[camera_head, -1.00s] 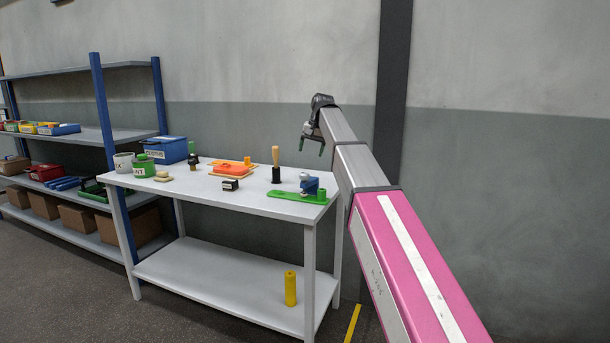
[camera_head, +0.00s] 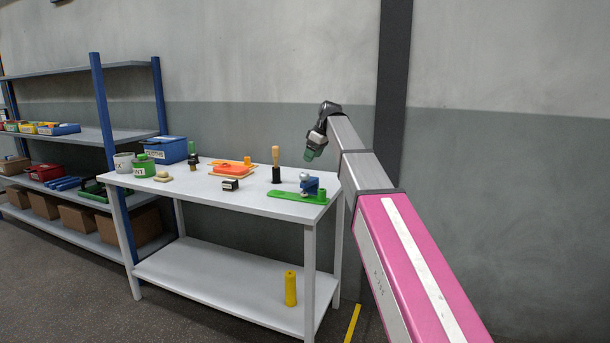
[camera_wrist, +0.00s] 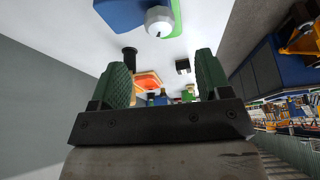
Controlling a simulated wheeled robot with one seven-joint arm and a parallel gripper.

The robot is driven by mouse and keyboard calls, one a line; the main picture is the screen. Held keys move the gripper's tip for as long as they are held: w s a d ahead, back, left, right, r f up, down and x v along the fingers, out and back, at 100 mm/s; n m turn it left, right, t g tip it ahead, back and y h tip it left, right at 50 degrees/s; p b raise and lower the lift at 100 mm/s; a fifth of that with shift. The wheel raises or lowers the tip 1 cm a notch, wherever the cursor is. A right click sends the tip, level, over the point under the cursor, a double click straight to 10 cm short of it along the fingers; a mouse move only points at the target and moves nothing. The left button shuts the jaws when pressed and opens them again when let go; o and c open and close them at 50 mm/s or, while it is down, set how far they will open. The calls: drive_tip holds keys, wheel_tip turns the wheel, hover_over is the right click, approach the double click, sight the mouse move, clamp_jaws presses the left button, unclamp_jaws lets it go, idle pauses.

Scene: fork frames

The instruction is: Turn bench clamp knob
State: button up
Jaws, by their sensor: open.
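The bench clamp is a small blue body (camera_head: 309,186) on a green base plate (camera_head: 285,194), near the right end of the white workbench. A pale round knob (camera_head: 303,177) shows on its left side. In the wrist view the knob (camera_wrist: 159,21) is a light grey ball with a dark spot, beside the blue body (camera_wrist: 120,12), at the top of the picture. My gripper (camera_head: 309,155) is above the clamp, apart from it, tilted downward. In the wrist view its two green fingers (camera_wrist: 163,78) are spread with nothing between them.
A yellow cylinder (camera_head: 291,288) stands on the lower shelf. A wall is behind.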

drive_tip(key=x, duration=0.9)
drive_tip(key=c, duration=0.9)
